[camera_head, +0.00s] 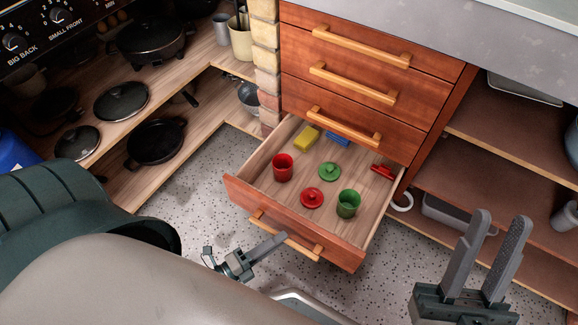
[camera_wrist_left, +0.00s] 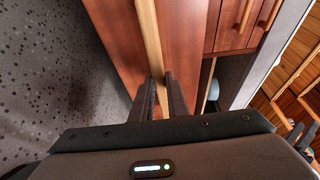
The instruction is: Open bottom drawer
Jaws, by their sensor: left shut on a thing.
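The bottom drawer (camera_head: 330,240) of the wooden cabinet stands pulled out, with its inside in view. Its light wooden handle (camera_head: 306,246) runs along the front panel. My left gripper (camera_head: 272,243) is at the left part of this handle. In the left wrist view, the handle (camera_wrist_left: 151,40) passes between the two fingers of my left gripper (camera_wrist_left: 161,92), which are shut on it. My right gripper (camera_head: 500,218) is at the lower right, its two fingers apart and empty, away from the drawer.
The drawer holds a red cup (camera_head: 283,167), a green cup (camera_head: 348,203), a red lid (camera_head: 312,197), a green lid (camera_head: 329,171), a yellow sponge (camera_head: 307,138) and small blue and red items. Three shut drawers are above. Open shelves (camera_head: 500,190) stand right; pans (camera_head: 155,141) sit left.

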